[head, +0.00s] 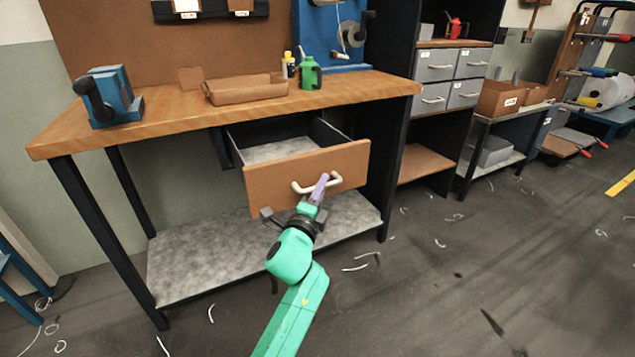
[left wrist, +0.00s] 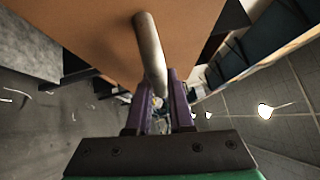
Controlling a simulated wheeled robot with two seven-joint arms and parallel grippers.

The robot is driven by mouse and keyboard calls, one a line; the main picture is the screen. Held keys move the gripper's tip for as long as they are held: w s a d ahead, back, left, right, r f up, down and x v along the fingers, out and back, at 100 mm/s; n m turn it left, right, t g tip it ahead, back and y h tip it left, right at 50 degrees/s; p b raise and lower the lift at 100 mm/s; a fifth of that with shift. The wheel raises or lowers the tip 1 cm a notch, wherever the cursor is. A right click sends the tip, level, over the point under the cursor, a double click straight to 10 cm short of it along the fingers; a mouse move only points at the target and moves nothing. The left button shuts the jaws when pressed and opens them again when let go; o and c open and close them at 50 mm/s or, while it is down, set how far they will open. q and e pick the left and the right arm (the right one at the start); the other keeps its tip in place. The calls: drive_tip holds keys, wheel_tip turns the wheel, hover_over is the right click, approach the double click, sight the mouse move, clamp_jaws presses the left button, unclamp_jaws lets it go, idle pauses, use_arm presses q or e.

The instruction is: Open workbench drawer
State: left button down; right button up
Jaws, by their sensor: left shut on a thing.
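The workbench (head: 160,116) has a wooden top and black legs. Its drawer (head: 268,193) has a brown front and stands pulled out, with its grey inside bottom showing. A white bar handle (head: 301,189) is on the drawer front. My left gripper (head: 320,185), with purple fingers, is shut on the handle. In the left wrist view the handle (left wrist: 149,50) runs down between the two fingers (left wrist: 160,95), below the brown drawer front (left wrist: 90,35). My right gripper does not show in either view.
On the bench top are a blue vise (head: 118,92), a brown tray (head: 245,97), a green can (head: 309,75) and a yellow-capped bottle (head: 288,66). A grey lower shelf (head: 190,262) lies under the drawer. The floor to the right is open, with scattered white scraps.

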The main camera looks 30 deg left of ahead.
use_arm(q)
drive_tip(key=shift+s+d, duration=0.15)
drive_tip(key=shift+d, duration=0.05)
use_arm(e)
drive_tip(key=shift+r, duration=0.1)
use_arm(q)
drive_tip(key=c, duration=0.8)
unclamp_jaws()
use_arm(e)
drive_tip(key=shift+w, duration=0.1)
use_arm(q)
drive_tip(key=b+v, duration=0.2)
drive_tip(key=v, duration=1.2)
drive_tip(key=shift+s, duration=0.25)
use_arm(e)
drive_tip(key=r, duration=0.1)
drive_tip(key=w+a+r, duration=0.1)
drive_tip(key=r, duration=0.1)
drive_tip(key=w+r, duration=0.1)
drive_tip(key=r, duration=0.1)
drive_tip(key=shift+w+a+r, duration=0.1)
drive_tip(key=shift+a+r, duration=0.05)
